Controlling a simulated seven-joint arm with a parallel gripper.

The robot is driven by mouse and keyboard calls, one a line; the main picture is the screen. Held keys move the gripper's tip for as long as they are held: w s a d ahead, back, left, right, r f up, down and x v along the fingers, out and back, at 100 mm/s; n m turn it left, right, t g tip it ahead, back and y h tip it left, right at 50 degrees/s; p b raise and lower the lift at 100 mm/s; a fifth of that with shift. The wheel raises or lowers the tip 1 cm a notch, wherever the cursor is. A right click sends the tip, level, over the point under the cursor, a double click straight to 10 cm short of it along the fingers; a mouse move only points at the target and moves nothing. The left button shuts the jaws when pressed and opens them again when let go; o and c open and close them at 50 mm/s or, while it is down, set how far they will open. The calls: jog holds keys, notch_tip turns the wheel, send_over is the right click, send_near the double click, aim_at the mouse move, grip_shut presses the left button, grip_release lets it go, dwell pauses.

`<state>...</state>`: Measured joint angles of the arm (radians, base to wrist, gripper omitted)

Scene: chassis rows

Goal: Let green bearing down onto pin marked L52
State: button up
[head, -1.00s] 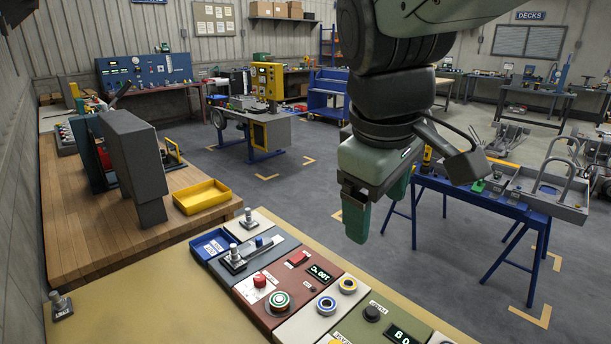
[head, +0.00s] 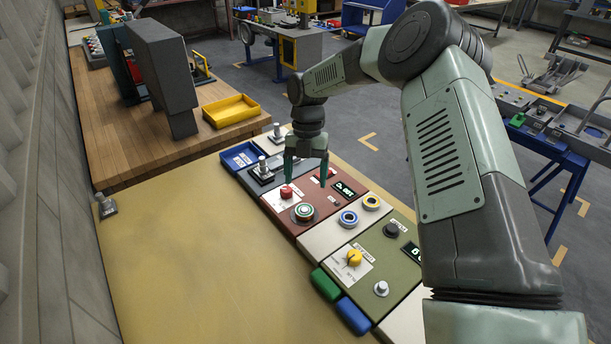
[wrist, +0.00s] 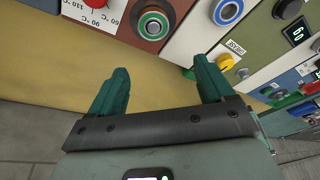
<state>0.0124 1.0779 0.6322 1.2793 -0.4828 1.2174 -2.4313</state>
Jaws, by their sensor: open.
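A round green-and-white ringed piece, which looks like the green bearing (head: 304,211), sits flat on the red panel (head: 283,215). It also shows in the wrist view (wrist: 153,24), beyond my fingertips. My gripper (head: 306,178) is open and empty, fingers pointing down, above the back part of the red panel. In the wrist view its two green fingers (wrist: 160,84) stand wide apart with nothing between them. Silver upright pins on dark square bases stand at the grey panel (head: 263,167), behind it (head: 277,135) and at the tan bench's left edge (head: 105,206). I cannot read L52 on any of them.
A blue ring (head: 348,219) and yellow ring (head: 371,202) sit on the white strip. A red knob (head: 286,191) is beside the green piece. The olive panel carries a yellow knob (head: 354,258). A blue tray (head: 240,156) lies behind. The tan bench top (head: 200,270) is mostly bare.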

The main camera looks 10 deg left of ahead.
aim_at(305, 208)
jog(key=shift+n, duration=0.4)
jog(key=shift+a+f, duration=0.15)
jog(key=shift+f, duration=5.1)
jog(key=shift+r, duration=0.1)
jog(key=c, duration=1.3)
